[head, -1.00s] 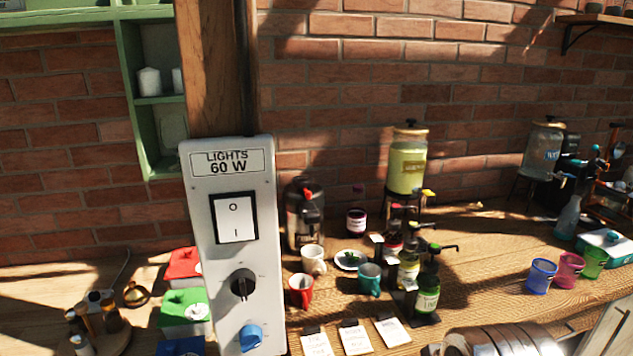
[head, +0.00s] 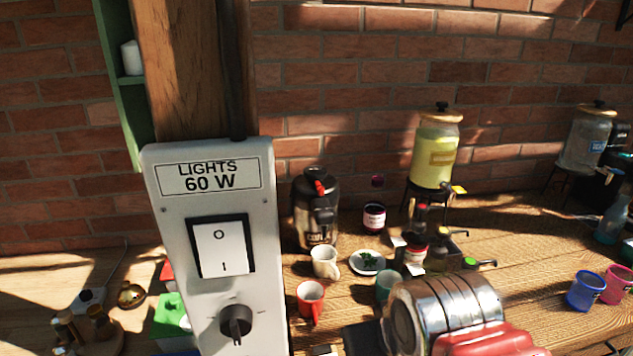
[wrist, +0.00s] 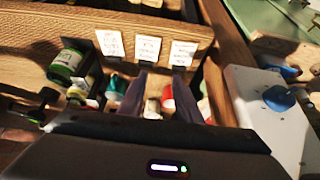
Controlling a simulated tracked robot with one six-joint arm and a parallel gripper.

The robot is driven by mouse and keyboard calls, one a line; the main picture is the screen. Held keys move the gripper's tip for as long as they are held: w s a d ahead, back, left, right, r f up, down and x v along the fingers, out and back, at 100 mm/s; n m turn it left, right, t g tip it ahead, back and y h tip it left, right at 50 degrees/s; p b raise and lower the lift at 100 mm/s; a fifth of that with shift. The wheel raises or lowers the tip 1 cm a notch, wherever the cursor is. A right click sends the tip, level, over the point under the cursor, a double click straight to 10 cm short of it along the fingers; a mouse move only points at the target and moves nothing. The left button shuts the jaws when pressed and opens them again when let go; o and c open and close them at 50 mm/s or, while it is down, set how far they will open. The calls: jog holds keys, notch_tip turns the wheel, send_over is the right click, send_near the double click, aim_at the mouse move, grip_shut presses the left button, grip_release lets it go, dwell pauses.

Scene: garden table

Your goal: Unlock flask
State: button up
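The flask (head: 312,222) is a dark and steel jug with a red piece (head: 320,187) on its top. It stands upright on the wooden table near the brick wall, right of the light switch panel. Whether the red piece is locked cannot be told at this size. In the wrist view my gripper (wrist: 158,95) has its two dark fingers apart, with nothing held between them. My gripper's fingers do not show in the head view; only my arm shows at the lower right, nearer than the flask. I cannot make out the flask in the wrist view.
The grey light switch panel (head: 217,300) rises at left front. A white mug (head: 325,262) and a red mug (head: 311,298) stand before the flask. A dark jar (head: 374,217), small plate (head: 367,263) and yellow drink dispenser (head: 436,155) are right of it. Blue cup (head: 586,290) is farther right.

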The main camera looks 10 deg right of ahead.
dwell(0.3)
jog(key=w+d+r+m+y, duration=0.2)
jog(key=w+r+m, duration=0.4)
jog(key=w+m, duration=0.3)
jog(key=w+d+r+m+y, duration=0.2)
jog(key=w+r+m, duration=0.4)
jog(key=w+m, duration=0.3)
jog(key=w+d+r+m+y, duration=0.2)
jog(key=w+r+m, duration=0.4)
jog(key=w+m, duration=0.3)
jog(key=w+d, duration=0.1)
jog(key=w, duration=0.2)
jog(key=shift+w+d+r+t, duration=0.15)
jog(key=shift+d+r+t, duration=0.1)
jog(key=shift+t, duration=0.15)
jog(key=shift+a, duration=0.1)
jog(key=x, duration=1.3)
jog(key=shift+w+a+f, duration=0.2)
jog(key=shift+a, duration=0.1)
